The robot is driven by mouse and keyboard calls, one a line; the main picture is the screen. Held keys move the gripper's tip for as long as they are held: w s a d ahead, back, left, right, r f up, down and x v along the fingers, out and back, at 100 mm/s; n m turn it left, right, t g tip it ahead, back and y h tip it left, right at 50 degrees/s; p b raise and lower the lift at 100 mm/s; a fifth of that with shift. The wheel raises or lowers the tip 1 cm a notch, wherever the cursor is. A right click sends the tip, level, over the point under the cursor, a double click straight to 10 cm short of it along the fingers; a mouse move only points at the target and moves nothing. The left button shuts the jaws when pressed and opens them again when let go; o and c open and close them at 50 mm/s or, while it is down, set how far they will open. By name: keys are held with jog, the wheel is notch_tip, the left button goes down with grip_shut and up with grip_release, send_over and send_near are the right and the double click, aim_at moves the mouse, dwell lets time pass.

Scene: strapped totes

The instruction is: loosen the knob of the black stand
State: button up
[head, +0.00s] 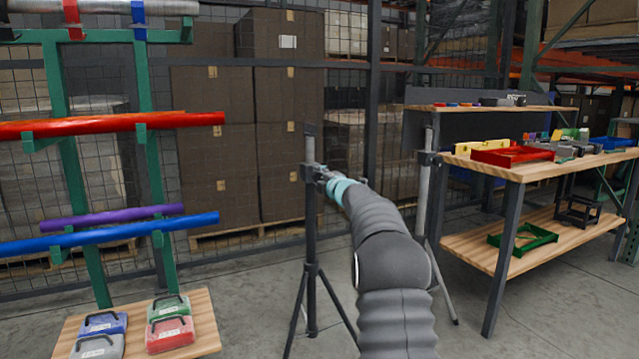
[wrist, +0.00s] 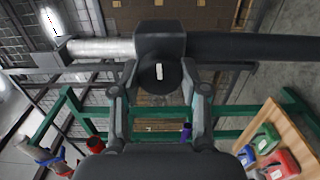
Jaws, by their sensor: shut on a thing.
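The black stand (head: 311,245) stands upright on the floor on tripod legs, left of my arm in the head view. In the wrist view it lies across the picture, with a black tube (wrist: 235,47), a bright metal tube (wrist: 100,48) and a dark collar (wrist: 160,42) between them. The round black knob (wrist: 159,72) faces the wrist camera and has a white mark, standing roughly along the fingers. My gripper (wrist: 160,80) has one finger on each side of the knob and is shut on it. In the head view my gripper (head: 325,177) meets the stand near its collar; the knob is hidden there.
A second, grey stand (head: 424,195) stands right behind my arm. A green rack (head: 150,170) with coloured tubes is at the left, above a wooden board (head: 205,325) with several coloured cases. A workbench (head: 500,170) with trays is at the right. Wrapped pallets stand behind mesh.

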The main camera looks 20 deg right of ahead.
jog(key=n+b, duration=0.3)
jog(key=n, duration=0.4)
jog(key=shift+f, duration=0.2)
jog(key=n+b, duration=0.3)
jog(key=n, duration=0.3)
jog(key=shift+n, duration=0.4)
jog(key=o, duration=1.1)
jog(key=shift+o, duration=0.2)
jog(key=shift+r, duration=0.1)
jog(key=s, duration=1.2)
jog(key=shift+d, duration=0.2)
